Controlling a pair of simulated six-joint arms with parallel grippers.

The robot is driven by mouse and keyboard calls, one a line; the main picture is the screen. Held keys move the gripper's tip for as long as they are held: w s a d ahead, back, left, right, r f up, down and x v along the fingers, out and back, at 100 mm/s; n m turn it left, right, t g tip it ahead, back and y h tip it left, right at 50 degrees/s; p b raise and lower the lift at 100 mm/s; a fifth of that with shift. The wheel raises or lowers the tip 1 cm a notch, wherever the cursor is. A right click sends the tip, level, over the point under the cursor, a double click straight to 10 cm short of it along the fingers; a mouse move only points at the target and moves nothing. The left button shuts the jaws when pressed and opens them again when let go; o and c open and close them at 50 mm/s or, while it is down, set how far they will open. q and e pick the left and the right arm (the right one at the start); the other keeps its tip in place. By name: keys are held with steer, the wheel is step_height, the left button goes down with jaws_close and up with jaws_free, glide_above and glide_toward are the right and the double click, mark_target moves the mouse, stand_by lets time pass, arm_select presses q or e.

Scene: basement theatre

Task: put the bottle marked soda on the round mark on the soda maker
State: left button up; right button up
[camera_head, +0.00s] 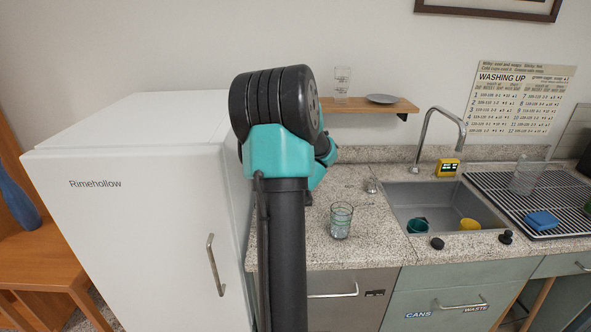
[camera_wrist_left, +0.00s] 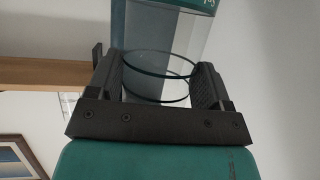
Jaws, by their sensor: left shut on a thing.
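My left gripper (camera_wrist_left: 160,80) is shut on a clear round vessel (camera_wrist_left: 160,99) with dark rings in the left wrist view. I cannot read a marking on the vessel or tell whether it is the soda bottle. Beyond it is a grey-blue, boxy thing (camera_wrist_left: 146,28) with a teal band and partly cut-off lettering; I cannot tell what it is. In the head view my arm hides my left gripper and what it holds. My right gripper is not in view. I cannot make out the soda maker or its round mark.
A white fridge (camera_head: 135,215) stands left. A ringed glass (camera_head: 341,220) is on the counter (camera_head: 370,255) right of my arm. A shelf (camera_head: 365,106) holds a glass (camera_head: 342,82) and a plate (camera_head: 381,98). The sink (camera_head: 440,200) and black rack (camera_head: 510,190) are farther right.

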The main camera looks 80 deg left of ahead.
arm_select(q)
steer(key=a, duration=0.2)
steer(key=w+a, duration=0.1)
steer(key=a, duration=0.1)
steer(key=shift+w+a+f, duration=0.1)
steer(key=shift+a+f, duration=0.1)
steer(key=shift+a, duration=0.3)
steer(key=shift+w+a+f, duration=0.1)
steer(key=shift+a+f, duration=0.05)
steer(key=shift+f, duration=0.75)
steer(key=shift+a+f, duration=0.15)
steer(key=shift+f, duration=0.85)
steer(key=o, duration=1.2)
